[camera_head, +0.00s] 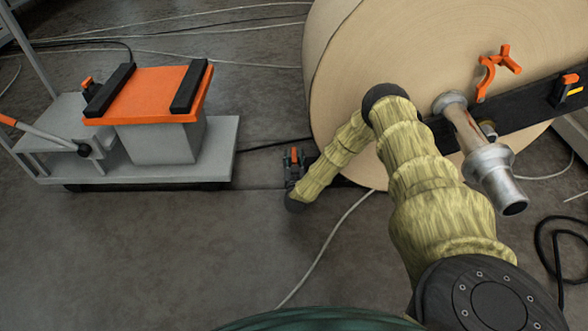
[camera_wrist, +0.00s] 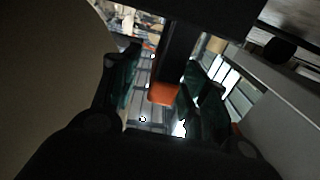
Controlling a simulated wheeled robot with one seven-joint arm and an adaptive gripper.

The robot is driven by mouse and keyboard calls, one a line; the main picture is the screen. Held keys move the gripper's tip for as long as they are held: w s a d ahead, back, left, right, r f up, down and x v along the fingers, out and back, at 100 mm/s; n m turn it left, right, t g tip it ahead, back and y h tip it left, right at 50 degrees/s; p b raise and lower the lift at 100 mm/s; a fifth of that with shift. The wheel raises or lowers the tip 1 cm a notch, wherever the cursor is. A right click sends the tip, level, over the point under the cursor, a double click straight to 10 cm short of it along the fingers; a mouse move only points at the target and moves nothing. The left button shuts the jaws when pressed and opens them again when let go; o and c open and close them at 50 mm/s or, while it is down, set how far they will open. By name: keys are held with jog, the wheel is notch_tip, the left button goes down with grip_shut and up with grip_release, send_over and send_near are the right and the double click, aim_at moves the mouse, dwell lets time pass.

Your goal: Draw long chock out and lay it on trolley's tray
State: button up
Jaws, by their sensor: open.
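My gripper (camera_head: 293,165) is low at the left foot of the big paper roll, its jaws open. In the wrist view its two green-padded fingers (camera_wrist: 160,100) stand apart, with an orange block (camera_wrist: 163,93) at the end of a dark bar showing between them. This looks like the long chock's end; I cannot tell whether a finger touches it. A small orange patch (camera_head: 294,153) also shows at the gripper in the head view. The trolley (camera_head: 215,165) stands at left, with an orange tray (camera_head: 155,92) on a grey box between two black bars.
The brown paper roll (camera_head: 440,60) fills the upper right, with a metal shaft (camera_head: 490,170) and a black beam (camera_head: 520,100). An orange bracket (camera_head: 487,78) sits on it. Cables cross the floor. Floor between trolley and roll is mostly clear.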

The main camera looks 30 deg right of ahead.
jog(key=shift+b+x, duration=0.3)
jog(key=shift+x, duration=0.65)
jog(key=shift+c, duration=0.2)
grip_shut()
